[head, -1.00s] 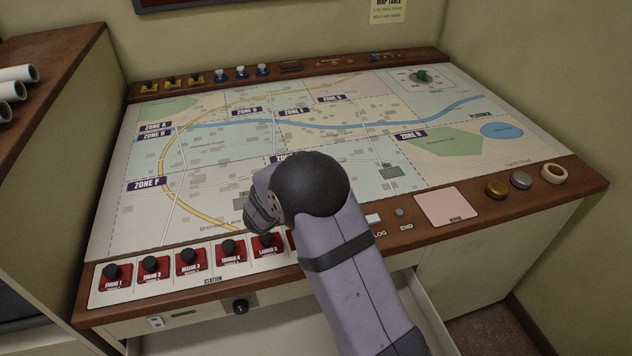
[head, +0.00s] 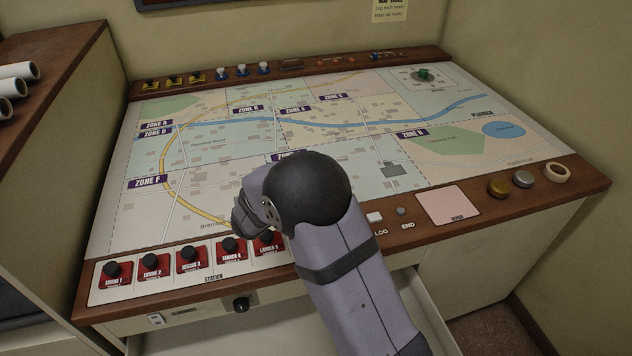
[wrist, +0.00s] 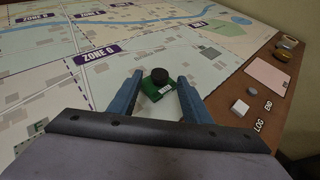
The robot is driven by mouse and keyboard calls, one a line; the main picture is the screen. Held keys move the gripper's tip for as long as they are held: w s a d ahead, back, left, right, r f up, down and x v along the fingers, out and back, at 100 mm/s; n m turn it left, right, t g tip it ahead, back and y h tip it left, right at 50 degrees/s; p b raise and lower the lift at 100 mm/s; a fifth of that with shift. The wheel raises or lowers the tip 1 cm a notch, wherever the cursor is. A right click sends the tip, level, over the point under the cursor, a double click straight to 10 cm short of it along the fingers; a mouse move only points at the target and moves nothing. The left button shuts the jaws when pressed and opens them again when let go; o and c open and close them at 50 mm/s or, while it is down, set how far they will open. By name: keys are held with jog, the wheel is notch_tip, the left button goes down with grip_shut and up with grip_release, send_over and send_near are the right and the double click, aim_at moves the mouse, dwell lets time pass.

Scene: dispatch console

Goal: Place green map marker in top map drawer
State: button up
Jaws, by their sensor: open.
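The green map marker (wrist: 154,92), a green base with a black knob, stands on the map in the wrist view. My gripper (wrist: 158,83) is open, with one blue finger on each side of the marker. I cannot tell whether either finger touches it. In the head view my arm hides the marker and my fingertips. A drawer (head: 432,312) under the console's front edge is pulled out in the head view, partly hidden by my arm.
The map table (head: 230,170) is mostly flat and clear. Red station markers (head: 190,259) with black knobs line its front left. A pink pad (head: 447,204), brass knob (head: 498,188), silver knob (head: 523,178) and tape roll (head: 557,173) sit at the front right.

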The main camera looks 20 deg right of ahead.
jog(key=shift+o, duration=0.5)
jog(key=v, duration=0.8)
jog(key=shift+s+a+r+b, duration=0.1)
jog(key=shift+b, duration=0.25)
